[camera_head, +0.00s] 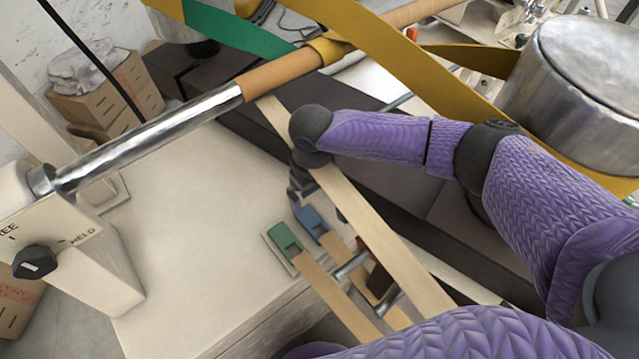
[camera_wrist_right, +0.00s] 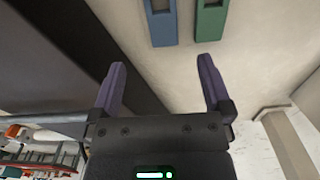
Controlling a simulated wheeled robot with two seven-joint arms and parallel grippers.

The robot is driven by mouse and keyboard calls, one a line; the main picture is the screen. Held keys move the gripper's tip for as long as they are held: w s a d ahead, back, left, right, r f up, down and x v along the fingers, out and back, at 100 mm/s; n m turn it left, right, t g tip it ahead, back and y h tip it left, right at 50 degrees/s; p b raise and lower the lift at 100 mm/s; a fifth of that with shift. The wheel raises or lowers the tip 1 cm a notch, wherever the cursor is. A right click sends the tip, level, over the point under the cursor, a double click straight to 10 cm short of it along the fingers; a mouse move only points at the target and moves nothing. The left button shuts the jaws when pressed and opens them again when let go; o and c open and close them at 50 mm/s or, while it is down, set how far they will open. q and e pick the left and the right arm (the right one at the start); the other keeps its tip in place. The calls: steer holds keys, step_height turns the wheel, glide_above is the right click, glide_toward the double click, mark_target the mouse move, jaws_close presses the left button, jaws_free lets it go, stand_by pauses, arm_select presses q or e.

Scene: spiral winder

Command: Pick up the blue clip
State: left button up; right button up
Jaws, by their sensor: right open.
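The blue clip (camera_head: 312,222) lies on the pale bench top, at the end of a pale strip. It also shows at the top of the right wrist view (camera_wrist_right: 162,24), cut off by the edge. A green clip (camera_head: 284,240) lies just left of it in the head view and right of it in the wrist view (camera_wrist_right: 210,22). My right gripper (camera_wrist_right: 161,72) is open, with nothing between its fingers. In the head view (camera_head: 300,192) it is near the blue clip's far end, partly hidden by my wrist. My left gripper is not in view.
A long pale strip (camera_head: 365,215) runs diagonally just right of the clips. A metal shaft with a brown sleeve (camera_head: 280,74) crosses above the bench. The bench top (camera_head: 200,230) is clear left of the clips. A metal drum (camera_head: 575,95) stands at the upper right.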

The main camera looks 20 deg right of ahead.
steer(key=b, duration=0.2)
glide_above(313, 221)
step_height(313, 221, down, 5)
steer(key=shift+s+d+r, duration=0.1)
steer(key=shift+s, duration=0.05)
step_height(313, 221, down, 5)
steer(key=shift+f+b, duration=0.15)
steer(key=shift+b, duration=1.05)
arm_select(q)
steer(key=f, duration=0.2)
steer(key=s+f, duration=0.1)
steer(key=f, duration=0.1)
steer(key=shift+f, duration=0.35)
arm_select(e)
jaws_close()
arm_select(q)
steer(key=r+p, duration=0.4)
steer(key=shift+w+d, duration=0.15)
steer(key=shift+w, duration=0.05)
arm_select(e)
step_height(313, 221, up, 10)
